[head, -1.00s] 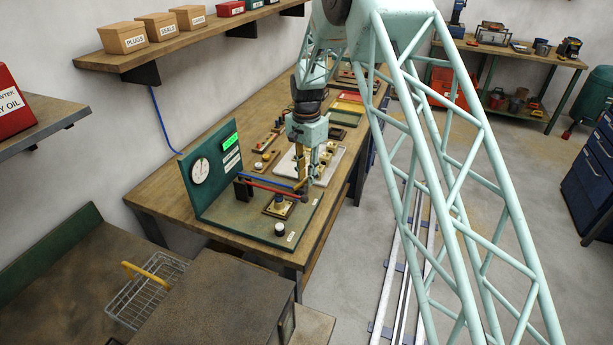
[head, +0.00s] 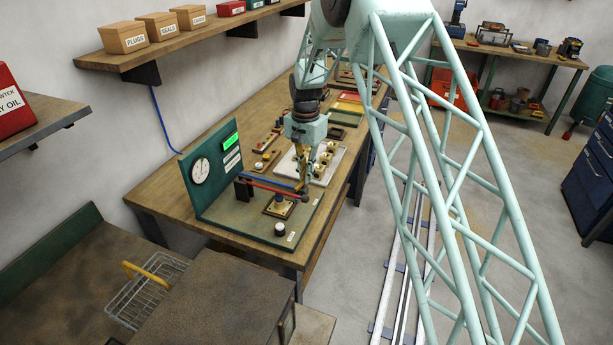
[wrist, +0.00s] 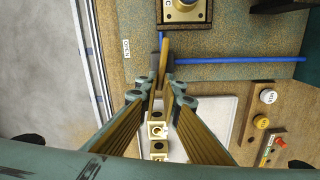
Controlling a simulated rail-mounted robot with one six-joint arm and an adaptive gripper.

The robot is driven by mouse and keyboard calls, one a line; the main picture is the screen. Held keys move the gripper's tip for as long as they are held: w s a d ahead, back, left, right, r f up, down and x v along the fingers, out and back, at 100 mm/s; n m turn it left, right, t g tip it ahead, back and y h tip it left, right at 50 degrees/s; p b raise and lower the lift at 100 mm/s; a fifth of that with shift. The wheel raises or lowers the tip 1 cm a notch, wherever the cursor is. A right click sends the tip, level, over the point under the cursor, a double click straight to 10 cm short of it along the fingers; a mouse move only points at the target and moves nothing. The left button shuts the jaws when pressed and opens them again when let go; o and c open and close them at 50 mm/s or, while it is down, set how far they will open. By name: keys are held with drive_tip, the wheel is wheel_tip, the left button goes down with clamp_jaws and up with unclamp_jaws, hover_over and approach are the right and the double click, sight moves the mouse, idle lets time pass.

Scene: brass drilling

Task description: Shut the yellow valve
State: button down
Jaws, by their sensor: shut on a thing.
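The yellow valve handle (wrist: 166,47) shows in the wrist view as a narrow bar between my fingertips, beside a dark grey block. My gripper (wrist: 163,72) is shut on it, and its fingers hide part of the handle. In the head view my gripper (head: 305,178) is low over the green board, at the near end of the blue and red pipes (head: 268,184). The valve body is mostly hidden there. A small label reading OPEN (wrist: 126,48) lies left of the handle in the wrist view.
An upright green panel with a round gauge (head: 200,170) and a lit green display (head: 230,141) stands left of my gripper. A brass plate with a knob (head: 280,205) is close in front. A pale tray with brass parts (head: 322,167) lies behind. Open floor is to the right.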

drive_tip(key=shift+w+a+n, duration=0.1)
drive_tip(key=shift+a+n, duration=0.1)
drive_tip(key=shift+n, duration=0.8)
drive_tip(key=c, duration=2.8)
unclamp_jaws()
drive_tip(key=shift+r, duration=0.1)
drive_tip(key=shift+r, duration=5.9)
